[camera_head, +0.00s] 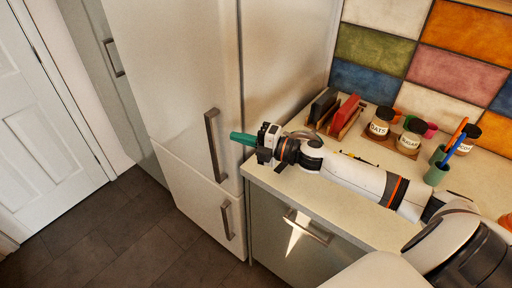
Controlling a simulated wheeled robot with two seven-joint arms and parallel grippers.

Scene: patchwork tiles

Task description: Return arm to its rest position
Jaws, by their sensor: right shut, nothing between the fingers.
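My right arm comes in from the lower right and stretches left across the countertop (358,227). My right gripper (243,138) has green fingers that are shut with nothing seen between them. It points left at the fridge (180,70), near the upper door's handle (215,145); whether it touches the handle I cannot tell, but a gap seems to show. Both fridge doors look closed. My left gripper is not in view.
On the counter behind my arm are a rack with dark and red boards (345,115), labelled jars (381,122) on a wooden board, and a green cup (437,173) with pens. A drawer handle (307,227) is below the counter edge. Dark floor at lower left is clear.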

